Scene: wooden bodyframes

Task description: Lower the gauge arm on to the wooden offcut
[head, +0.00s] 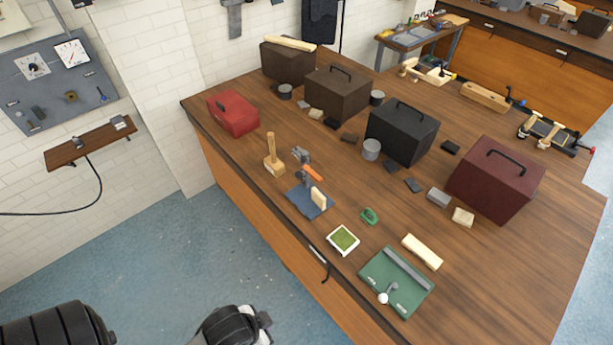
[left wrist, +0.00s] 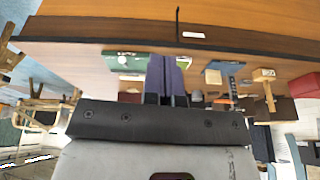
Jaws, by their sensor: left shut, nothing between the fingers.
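The gauge stand has a blue base (head: 300,203), a grey upright post and an orange arm (head: 312,173). It stands near the bench's front edge in the head view. The pale wooden offcut (head: 318,198) stands on the base, below the arm, and the arm looks raised clear of it. In the left wrist view, the blue base (left wrist: 230,67) and the offcut (left wrist: 212,77) show upside down, right of my fingers. My left gripper (left wrist: 167,62) is shut and empty. In the head view my left gripper (head: 265,320) is low, in front of the bench, away from the stand. My right gripper is not in view.
A wooden mallet (head: 273,160) stands behind the stand. A framed green pad (head: 343,240), a small green item (head: 369,216) and a green plate with a white-knobbed lever (head: 405,290) lie to its right. Several toolboxes stand further back. Bench space immediately around the stand is mostly clear.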

